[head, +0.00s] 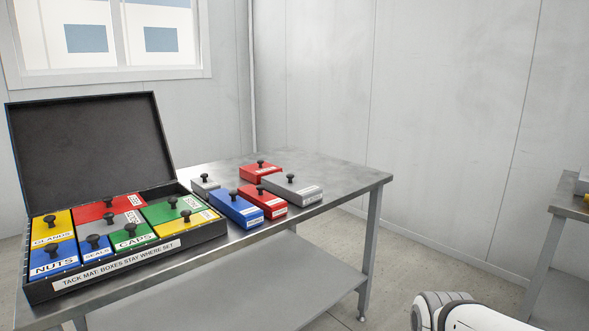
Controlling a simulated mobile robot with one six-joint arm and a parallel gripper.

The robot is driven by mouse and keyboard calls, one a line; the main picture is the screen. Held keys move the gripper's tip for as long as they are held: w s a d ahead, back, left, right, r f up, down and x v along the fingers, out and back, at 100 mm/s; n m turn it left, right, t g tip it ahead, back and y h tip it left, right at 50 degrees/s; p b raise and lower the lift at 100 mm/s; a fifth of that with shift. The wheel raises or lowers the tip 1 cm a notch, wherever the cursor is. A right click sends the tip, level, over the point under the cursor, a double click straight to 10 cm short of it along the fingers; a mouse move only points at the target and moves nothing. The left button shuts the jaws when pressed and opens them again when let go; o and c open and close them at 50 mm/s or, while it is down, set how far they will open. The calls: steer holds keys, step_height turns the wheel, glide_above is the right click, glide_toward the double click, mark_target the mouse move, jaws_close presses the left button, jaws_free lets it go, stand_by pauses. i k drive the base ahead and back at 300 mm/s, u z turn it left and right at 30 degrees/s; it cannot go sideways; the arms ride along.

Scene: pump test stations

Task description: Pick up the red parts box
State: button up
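Three red boxes with black knobs show in the head view. One red box (250,174) lies loose on the metal table, at the back of a loose group. A second red box (268,205) lies nearer the front edge, between a blue box (236,207) and a larger grey box (294,188). A third red box (90,212) sits in the back row of the open black case (190,235). Labels on the red boxes are too small to read. A white part of my arm shows at the bottom right; my gripper is out of view.
The case also holds yellow, blue, green and grey boxes, and its lid (90,143) stands open at the back. A small grey box (203,187) lies beside the case. The table (345,178) is clear at its right end. Another table (570,206) stands far right.

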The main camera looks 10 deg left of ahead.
mark_target(261, 168)
steer(key=u, duration=0.2)
steer(key=i, duration=1.05)
steer(key=u, duration=0.65)
